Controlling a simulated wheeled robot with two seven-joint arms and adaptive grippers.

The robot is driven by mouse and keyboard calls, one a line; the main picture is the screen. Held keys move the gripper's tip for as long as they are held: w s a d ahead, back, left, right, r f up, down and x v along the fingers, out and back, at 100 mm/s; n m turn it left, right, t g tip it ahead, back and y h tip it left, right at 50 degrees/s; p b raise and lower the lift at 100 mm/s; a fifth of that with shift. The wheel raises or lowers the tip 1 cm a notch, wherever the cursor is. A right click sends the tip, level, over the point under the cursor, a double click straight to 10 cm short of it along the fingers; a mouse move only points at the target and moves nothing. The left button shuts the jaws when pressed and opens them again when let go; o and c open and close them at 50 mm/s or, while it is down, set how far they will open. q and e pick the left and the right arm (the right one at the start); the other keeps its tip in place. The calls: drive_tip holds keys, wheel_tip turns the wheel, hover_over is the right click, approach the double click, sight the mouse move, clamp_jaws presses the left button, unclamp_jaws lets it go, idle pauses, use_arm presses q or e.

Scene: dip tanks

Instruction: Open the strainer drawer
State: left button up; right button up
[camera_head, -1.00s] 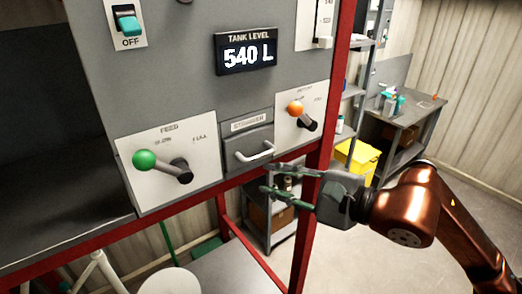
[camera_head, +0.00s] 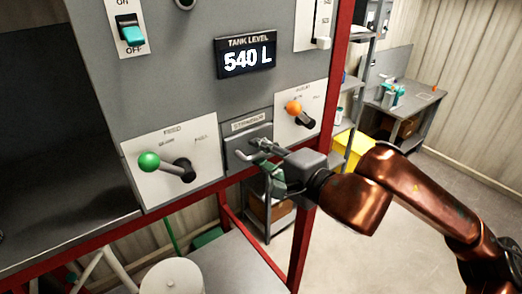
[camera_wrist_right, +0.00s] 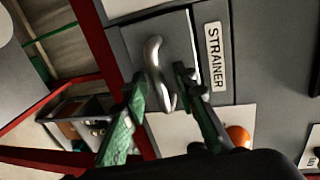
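The strainer drawer (camera_head: 233,146) is a small grey front under a STRAINER label (camera_head: 248,122) at the lower right of the panel. It looks flush with the panel. Its curved metal handle (camera_wrist_right: 155,62) shows in the right wrist view. My right gripper (camera_head: 257,154) is at the drawer front, and its arm comes in from the right. In the right wrist view, its two green fingers (camera_wrist_right: 160,84) are apart, one on each side of the handle. Contact with the handle cannot be told. The gripper partly hides the handle in the head view. My left gripper is not in view.
A green-knobbed feed lever (camera_head: 150,161) is left of the drawer and an orange-knobbed lever (camera_head: 295,108) is at its upper right. A red frame post (camera_head: 327,120) stands right of the panel. Shelves and a workbench (camera_head: 410,108) are behind at the right.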

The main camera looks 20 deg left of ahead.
drive_tip(key=shift+c, duration=0.2)
clamp_jaws()
idle(0.6)
